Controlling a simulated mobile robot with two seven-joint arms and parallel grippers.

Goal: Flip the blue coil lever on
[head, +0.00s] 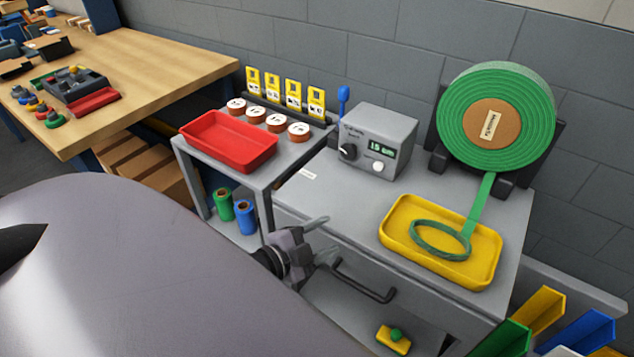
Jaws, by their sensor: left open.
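The blue lever (343,98) stands upright at the left rear side of the grey control box (374,141) on the grey cabinet top. The box has a black knob, a white button and a lit green display that seems to read 15 cm. My left gripper (324,239) is open and empty, with its two fingers spread near the cabinet's front edge. It is well in front of and below the lever, apart from it. The lever's lower end is partly hidden behind the box. My right gripper is out of view.
A green coil (496,113) stands behind a yellow tray (486,275), with a green strip looping into the tray. A red tray (229,142) and several labelled rolls sit on the left stand. A black handle (364,285) juts from the cabinet front. Colored bins fill the lower right.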

